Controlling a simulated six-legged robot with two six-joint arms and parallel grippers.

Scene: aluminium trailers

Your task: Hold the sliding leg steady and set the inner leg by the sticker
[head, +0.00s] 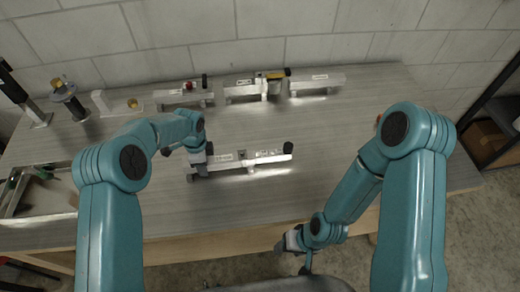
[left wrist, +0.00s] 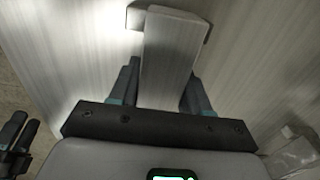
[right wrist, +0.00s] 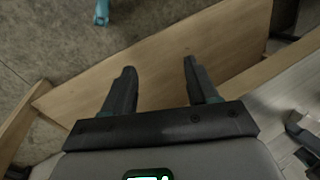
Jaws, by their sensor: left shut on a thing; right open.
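The sliding leg (head: 228,166) is a pale aluminium bar lying across the middle of the table, with pale stickers on its side. The thinner part toward its right end, likely the inner leg (head: 270,157), ends in a black piece. My left gripper (head: 198,165) is shut on the bar near its left end. The left wrist view shows the bar (left wrist: 170,58) between both fingers. My right gripper (head: 287,241) is open and empty, low in front of the table edge and away from the leg. The right wrist view shows its fingers (right wrist: 160,85) apart before the table's wooden front.
Several similar aluminium parts, such as one with a yellow and black piece (head: 256,88), lie along the back near the wall. A dark spool-like part (head: 70,102) stands at the back left. A tray (head: 40,196) sits at the left edge.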

